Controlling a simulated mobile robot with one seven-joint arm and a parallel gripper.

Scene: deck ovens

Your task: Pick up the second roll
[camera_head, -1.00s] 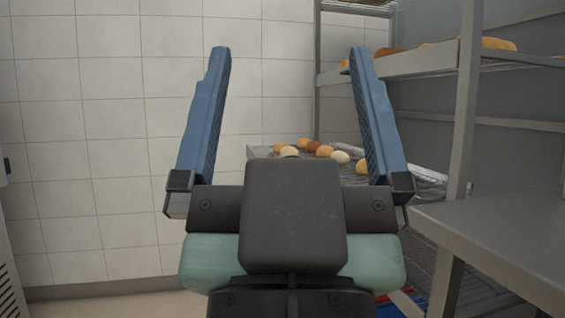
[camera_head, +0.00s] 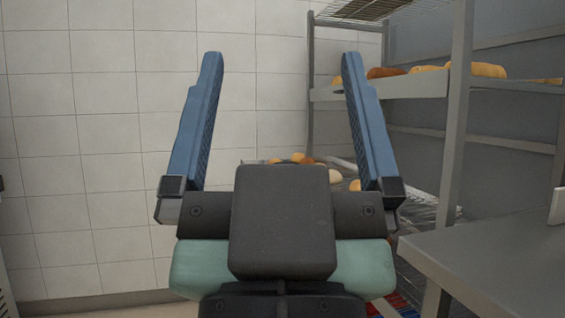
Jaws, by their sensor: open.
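Several rolls (camera_head: 325,175) in brown and pale tones lie on a lower wire shelf beyond my gripper. They are partly hidden behind the gripper's body and right finger, and I cannot tell which one is the second roll. My gripper (camera_head: 282,55) is open and empty, its two blue fingers pointing up and spread wide. The rolls appear behind and below the fingertips, apart from them.
A metal rack stands at the right, with loaves (camera_head: 475,70) on its upper shelf (camera_head: 410,87). A grey table (camera_head: 490,255) fills the lower right. A tiled wall (camera_head: 90,130) is at the left and back.

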